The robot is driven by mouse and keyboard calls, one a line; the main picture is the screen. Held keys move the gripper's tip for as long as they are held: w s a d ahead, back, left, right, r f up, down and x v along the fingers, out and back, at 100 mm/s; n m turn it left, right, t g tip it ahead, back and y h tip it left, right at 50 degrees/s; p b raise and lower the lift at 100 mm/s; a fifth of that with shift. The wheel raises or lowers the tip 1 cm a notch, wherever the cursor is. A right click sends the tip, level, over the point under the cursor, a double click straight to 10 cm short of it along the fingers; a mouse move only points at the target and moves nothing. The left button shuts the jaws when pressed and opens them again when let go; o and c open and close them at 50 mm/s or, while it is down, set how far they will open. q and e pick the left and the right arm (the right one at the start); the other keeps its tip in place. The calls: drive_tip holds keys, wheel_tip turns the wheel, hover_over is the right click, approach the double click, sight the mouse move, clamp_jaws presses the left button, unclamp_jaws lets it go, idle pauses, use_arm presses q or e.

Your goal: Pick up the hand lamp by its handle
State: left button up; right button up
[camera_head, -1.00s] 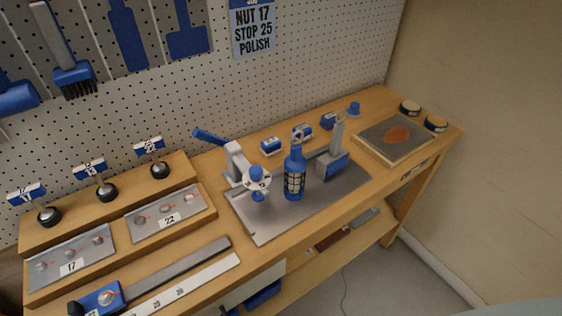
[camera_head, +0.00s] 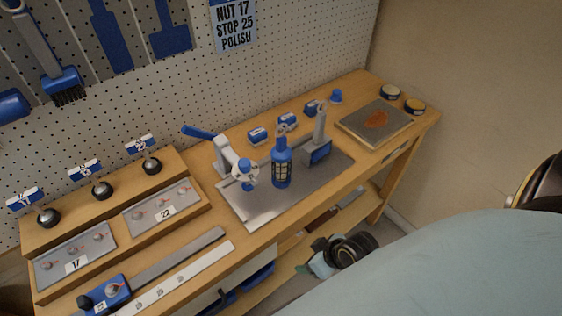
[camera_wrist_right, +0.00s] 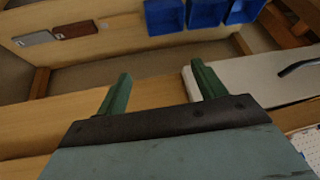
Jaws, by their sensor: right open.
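The hand lamp (camera_head: 281,168) stands upright on the grey metal plate on the bench in the head view. It has a blue body, a dark cage around a pale bulb, and a narrower blue handle at its top with a hook. My right gripper (camera_head: 311,259) is in front of the bench's front edge, low and to the right of the lamp, well apart from it. In the right wrist view its two green fingers (camera_wrist_right: 160,78) are spread with nothing between them. The lamp does not show in that view. My left gripper is not in view.
A grey clamp-like tool with a blue lever (camera_head: 235,162) stands close left of the lamp. A grey stand with a blue base (camera_head: 318,150) is close right. Small blue blocks (camera_head: 258,136) lie behind. Blue bins (camera_wrist_right: 205,12) show under the bench.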

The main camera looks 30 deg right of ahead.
wheel_tip(320, 180, up, 12)
drive_tip(key=w+a+n+t+y+p, duration=0.1)
drive_tip(key=w+n, duration=0.1)
drive_tip(key=w, duration=0.1)
drive_tip(key=t+y, duration=0.2)
drive_tip(key=t, duration=0.4)
approach(288, 158)
wheel_tip(288, 158, down, 2)
drive_tip(key=w, duration=0.1)
drive_tip(key=p+x, duration=0.1)
drive_tip(key=x, duration=0.8)
drive_tip(key=shift+w+p, duration=0.35)
drive_tip(key=shift+p, duration=0.05)
drive_tip(key=x, duration=0.4)
drive_tip(key=shift+p, duration=0.3)
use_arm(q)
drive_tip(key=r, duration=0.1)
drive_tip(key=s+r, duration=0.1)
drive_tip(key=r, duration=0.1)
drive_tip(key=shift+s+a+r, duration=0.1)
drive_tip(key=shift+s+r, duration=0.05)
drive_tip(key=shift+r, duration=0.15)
use_arm(e)
drive_tip(key=shift+d+r, duration=0.1)
drive_tip(key=c, duration=1.2)
